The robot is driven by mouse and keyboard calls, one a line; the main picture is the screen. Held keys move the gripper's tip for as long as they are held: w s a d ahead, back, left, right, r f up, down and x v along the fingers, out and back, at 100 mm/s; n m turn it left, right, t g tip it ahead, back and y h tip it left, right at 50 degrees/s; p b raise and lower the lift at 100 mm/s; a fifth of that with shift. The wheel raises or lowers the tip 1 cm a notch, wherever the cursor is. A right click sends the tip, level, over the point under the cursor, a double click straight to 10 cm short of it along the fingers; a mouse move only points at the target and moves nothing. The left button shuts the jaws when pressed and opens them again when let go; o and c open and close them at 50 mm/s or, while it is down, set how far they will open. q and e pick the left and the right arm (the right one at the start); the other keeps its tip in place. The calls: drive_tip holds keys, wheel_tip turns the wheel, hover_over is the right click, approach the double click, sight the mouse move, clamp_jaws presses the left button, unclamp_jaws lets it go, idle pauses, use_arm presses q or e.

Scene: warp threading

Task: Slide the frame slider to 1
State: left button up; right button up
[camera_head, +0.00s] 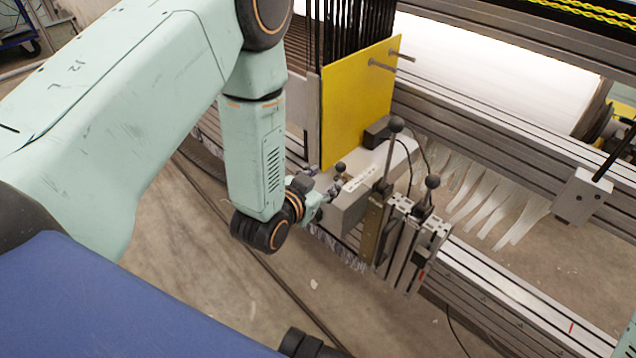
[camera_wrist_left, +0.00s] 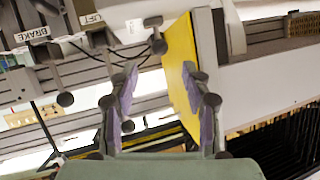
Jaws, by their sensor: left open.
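A light grey box (camera_head: 362,188) with a pale marked strip on top stands in front of the yellow panel (camera_head: 358,105) in the head view. A small dark knob (camera_head: 340,168) sits at the strip's left end; it looks like the frame slider, but its number cannot be read. My left gripper (camera_head: 324,190) is beside the box's left end, close to this knob. In the left wrist view the left gripper (camera_wrist_left: 160,78) is open, fingers apart with nothing between them. A dark ball knob (camera_wrist_left: 158,46) shows just beyond the fingertips. Contact cannot be told. My right gripper is not in view.
Two ball-topped levers (camera_head: 396,125) (camera_head: 432,182) rise from a metal block right of the box. The left wrist view shows BRAKE (camera_wrist_left: 32,34) and LIFT (camera_wrist_left: 90,19) labels near them. A metal rail (camera_head: 500,285) and white threads (camera_head: 500,195) lie to the right.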

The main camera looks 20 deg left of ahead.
use_arm(q)
drive_tip(key=shift+v, duration=0.95)
drive_tip(key=s+f+n+g, duration=0.2)
drive_tip(key=s+f+g, duration=0.2)
drive_tip(key=s+f, duration=0.2)
drive_tip(key=s+a+f+n+g+y+p, duration=0.1)
drive_tip(key=s+f+g+p, duration=0.2)
drive_tip(key=s+g, duration=0.6)
drive_tip(key=s+p, duration=0.2)
drive_tip(key=s, duration=1.5)
drive_tip(key=shift+s+n+g, duration=0.3)
drive_tip(key=shift+s, duration=0.05)
drive_tip(key=shift+a, duration=0.1)
